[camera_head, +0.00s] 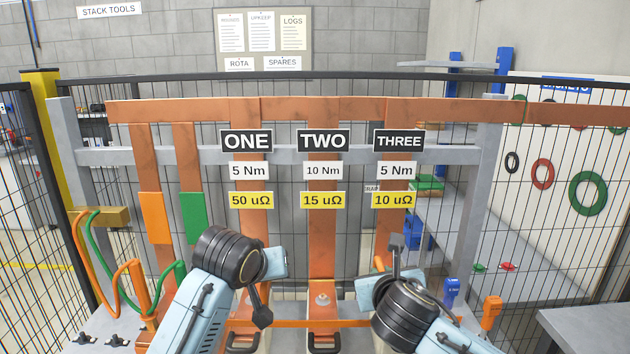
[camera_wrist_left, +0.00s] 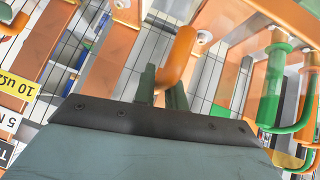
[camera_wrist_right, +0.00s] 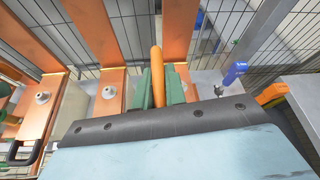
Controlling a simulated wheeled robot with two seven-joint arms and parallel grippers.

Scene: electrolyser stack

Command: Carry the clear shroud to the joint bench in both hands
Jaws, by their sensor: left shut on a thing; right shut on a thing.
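My left gripper (camera_head: 276,262) is shut on an orange handle, which shows between its fingers in the left wrist view (camera_wrist_left: 178,57). My right gripper (camera_head: 367,288) is shut on another orange handle, seen upright in the right wrist view (camera_wrist_right: 157,68) and partly in the head view (camera_head: 380,262). The handles appear to belong to the clear shroud; its see-through panels are hard to make out. The joint bench has copper bars under signs ONE (camera_head: 246,141), TWO (camera_head: 323,141) and THREE (camera_head: 399,141). A bolted joint (camera_head: 322,300) shows below TWO, between my grippers.
Orange and green cables (camera_head: 100,260) loop at the left. A blue-handled tool (camera_head: 452,289) and an orange one (camera_head: 490,312) stand at the right. Black mesh fencing (camera_head: 545,130) surrounds the bench. A grey tabletop (camera_head: 590,328) lies at the lower right.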

